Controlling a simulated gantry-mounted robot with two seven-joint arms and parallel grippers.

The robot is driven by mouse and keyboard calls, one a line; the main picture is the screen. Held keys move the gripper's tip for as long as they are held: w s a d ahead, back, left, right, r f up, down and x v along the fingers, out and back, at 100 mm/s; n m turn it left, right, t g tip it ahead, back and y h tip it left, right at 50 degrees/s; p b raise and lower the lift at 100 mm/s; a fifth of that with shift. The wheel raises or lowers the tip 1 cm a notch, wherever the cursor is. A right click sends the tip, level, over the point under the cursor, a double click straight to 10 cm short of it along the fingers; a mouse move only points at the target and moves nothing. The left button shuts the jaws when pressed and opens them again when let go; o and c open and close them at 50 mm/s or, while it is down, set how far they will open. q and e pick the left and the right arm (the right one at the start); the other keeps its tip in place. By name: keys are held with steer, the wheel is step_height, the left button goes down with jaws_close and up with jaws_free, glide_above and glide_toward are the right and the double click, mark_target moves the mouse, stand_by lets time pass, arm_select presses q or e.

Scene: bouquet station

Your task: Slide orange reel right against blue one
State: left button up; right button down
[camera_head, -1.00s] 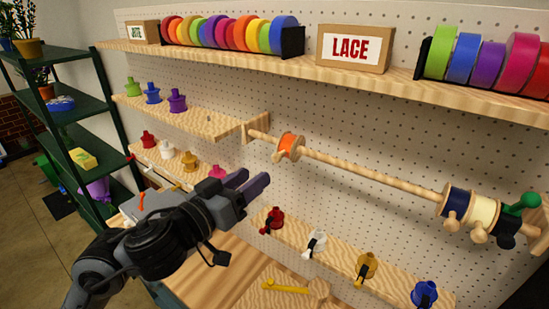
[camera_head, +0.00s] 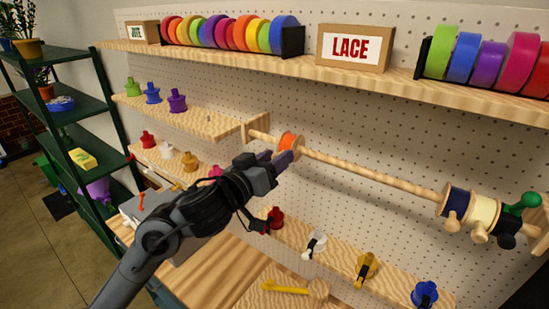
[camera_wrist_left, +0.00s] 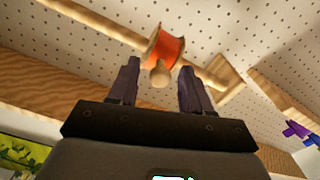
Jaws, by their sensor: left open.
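The orange reel (camera_head: 289,142) sits on a wooden rod (camera_head: 370,181) near the rod's left end. The dark blue reel (camera_head: 455,204) is far along the same rod to the right, beside a cream reel. My left gripper (camera_head: 281,158) is open just below and in front of the orange reel, partly covering its lower part. In the left wrist view, the orange reel (camera_wrist_left: 166,47) and its wooden knob (camera_wrist_left: 160,76) show between and just beyond the open fingers (camera_wrist_left: 158,83). The gripper does not hold the reel. My right gripper is not in view.
The rod is bare between the orange and dark blue reels. A cream reel (camera_head: 483,213) and a green knob (camera_head: 524,203) are at the right end. Below, a shelf holds several small spools, including a red one (camera_head: 274,217). A pegboard (camera_head: 400,120) stands behind.

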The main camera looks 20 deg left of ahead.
arm_select(q)
steer(key=shift+w, duration=0.2)
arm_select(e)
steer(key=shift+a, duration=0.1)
arm_select(q)
jaws_close()
